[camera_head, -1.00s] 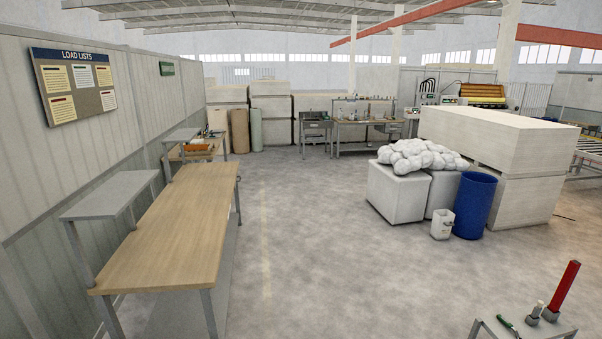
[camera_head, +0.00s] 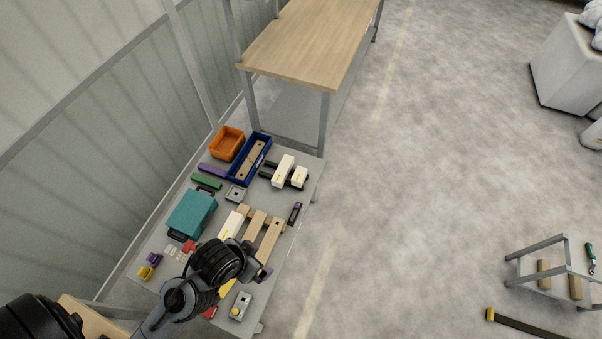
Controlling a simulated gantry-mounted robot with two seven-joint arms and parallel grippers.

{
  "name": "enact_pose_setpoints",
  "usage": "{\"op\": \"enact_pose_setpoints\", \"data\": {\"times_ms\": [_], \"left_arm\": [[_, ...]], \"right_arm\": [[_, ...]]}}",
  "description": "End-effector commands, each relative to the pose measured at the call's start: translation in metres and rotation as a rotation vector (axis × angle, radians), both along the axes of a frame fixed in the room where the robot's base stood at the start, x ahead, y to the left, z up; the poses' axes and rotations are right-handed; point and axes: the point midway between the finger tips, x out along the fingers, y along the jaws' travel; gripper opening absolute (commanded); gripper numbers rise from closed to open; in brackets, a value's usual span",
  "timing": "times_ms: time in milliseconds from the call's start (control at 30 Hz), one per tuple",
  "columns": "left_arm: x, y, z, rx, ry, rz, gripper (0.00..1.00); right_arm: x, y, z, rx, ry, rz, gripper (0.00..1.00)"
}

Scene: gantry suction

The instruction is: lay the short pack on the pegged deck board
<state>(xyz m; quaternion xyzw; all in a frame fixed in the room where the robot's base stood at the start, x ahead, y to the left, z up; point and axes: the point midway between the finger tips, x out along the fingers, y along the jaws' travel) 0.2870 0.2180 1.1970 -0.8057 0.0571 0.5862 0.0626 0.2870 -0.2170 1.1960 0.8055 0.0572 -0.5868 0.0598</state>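Two white packs lie side by side near the table's far right: a longer one (camera_head: 283,171) and a short one (camera_head: 299,178). Dark pieces show beside and beneath them. A wooden slatted piece (camera_head: 270,242) lies nearer, with a pale block (camera_head: 231,225) at its left; I cannot make out pegs or tell surely which piece is the pegged deck board. My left arm reaches over the near part of the table from the lower left. Its gripper (camera_head: 262,273) is by the near end of the slats, small and dark, its fingers unclear. My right gripper is not in view.
The grey table (camera_head: 290,219) also holds an orange bin (camera_head: 227,143), a blue tray (camera_head: 239,174) with a wooden piece, a teal case (camera_head: 191,214) and a grey box (camera_head: 241,305). A wooden-topped bench (camera_head: 310,40) stands beyond; open floor lies right.

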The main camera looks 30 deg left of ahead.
Motion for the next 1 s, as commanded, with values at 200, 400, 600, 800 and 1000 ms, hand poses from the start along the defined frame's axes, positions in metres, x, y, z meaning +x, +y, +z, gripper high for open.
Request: {"op": "enact_pose_setpoints", "data": {"times_ms": [200,400,600,800,1000], "left_arm": [[0.0000,0.0000,0.0001,0.000,0.000,0.000,1.00],[-0.0001,0.0000,0.0002,0.000,0.000,0.000,1.00],[0.0000,0.0000,0.0002,0.000,0.000,0.000,1.00],[-0.0001,-0.0001,0.0002,0.000,0.000,0.000,1.00],[-0.0001,0.0000,0.0002,0.000,0.000,0.000,1.00]], "right_arm": [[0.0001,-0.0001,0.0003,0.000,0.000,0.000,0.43],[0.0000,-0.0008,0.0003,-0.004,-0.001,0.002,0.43],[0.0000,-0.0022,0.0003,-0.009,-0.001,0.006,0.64],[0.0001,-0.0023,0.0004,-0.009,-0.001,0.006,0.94],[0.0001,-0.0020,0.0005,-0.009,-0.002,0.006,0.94]]}}
